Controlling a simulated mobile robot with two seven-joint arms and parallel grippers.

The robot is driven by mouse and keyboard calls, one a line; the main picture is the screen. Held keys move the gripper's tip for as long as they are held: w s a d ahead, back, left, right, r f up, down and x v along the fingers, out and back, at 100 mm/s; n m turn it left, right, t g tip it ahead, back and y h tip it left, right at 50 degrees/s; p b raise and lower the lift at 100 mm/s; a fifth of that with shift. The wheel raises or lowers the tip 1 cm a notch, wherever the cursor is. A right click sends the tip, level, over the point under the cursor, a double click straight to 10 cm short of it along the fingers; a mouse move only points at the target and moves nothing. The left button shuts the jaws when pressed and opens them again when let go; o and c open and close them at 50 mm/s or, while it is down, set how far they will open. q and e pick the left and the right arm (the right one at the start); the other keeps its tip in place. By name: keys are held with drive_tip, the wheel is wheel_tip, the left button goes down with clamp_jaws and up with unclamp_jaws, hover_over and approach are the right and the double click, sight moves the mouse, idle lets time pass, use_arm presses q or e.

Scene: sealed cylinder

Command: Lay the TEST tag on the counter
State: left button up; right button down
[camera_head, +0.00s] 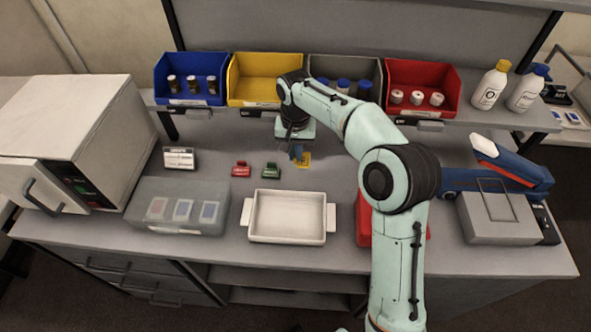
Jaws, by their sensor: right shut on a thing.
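A small yellow tag (305,161) is at the back of the grey counter (225,133), right of a green tag (271,170) and a red tag (241,169). The lettering on the tags is too small to read, so I cannot tell which says TEST. My right gripper (297,155) points down at the yellow tag and is shut on it. The fingers hide part of the tag. I cannot tell whether it touches the counter. My left gripper is not in view.
A white tray (247,222) and a clear box (160,222) of cards stand in front. Blue (160,72), yellow (233,80), grey (318,68) and red bins (453,80) line the shelf behind. A small sign (179,158) stands left.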

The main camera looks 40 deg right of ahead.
sight(295, 176)
drive_tip(key=shift+f+b, duration=0.35)
drive_tip(key=shift+f, duration=3)
drive_tip(key=shift+f, duration=0.1)
drive_tip(key=c, duration=1.2)
unclamp_jaws()
drive_tip(key=shift+c, duration=0.2)
wheel_tip(295, 176, up, 12)
drive_tip(key=shift+r+p, duration=0.15)
drive_tip(key=shift+p, duration=0.85)
